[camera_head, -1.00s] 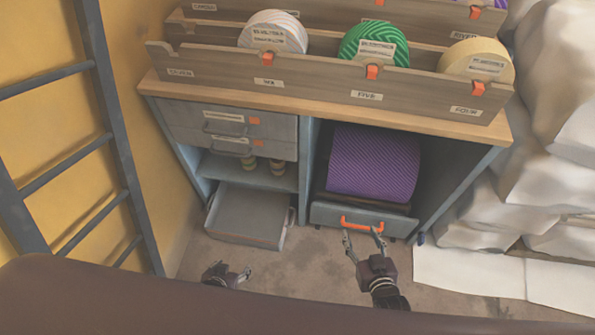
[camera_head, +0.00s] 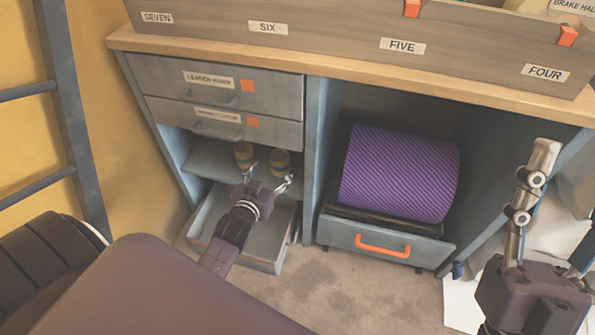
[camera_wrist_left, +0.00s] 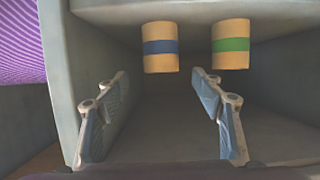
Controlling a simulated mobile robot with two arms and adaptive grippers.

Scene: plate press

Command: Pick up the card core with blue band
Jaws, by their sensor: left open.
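The card core with blue band (camera_wrist_left: 160,47) is a short tan cylinder in the left wrist view, upper middle. A matching core with a green band (camera_wrist_left: 231,45) is to its right. In the head view both cores stand on the shelf under the small drawers: the green-banded one (camera_head: 243,153) on the left, the blue-banded one (camera_head: 281,158) on the right, its lower part hidden by my finger. My left gripper (camera_head: 268,175) is open and empty in front of the cores; it also shows in the left wrist view (camera_wrist_left: 160,82). My right gripper (camera_head: 566,195) is open and empty at the right edge.
Two shut drawers (camera_head: 220,97) are above the shelf. An open grey drawer (camera_head: 265,265) juts out below my left gripper. A cabinet divider (camera_head: 311,160) separates this bay from a purple roll (camera_head: 400,173) above a drawer with an orange handle (camera_head: 383,246).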

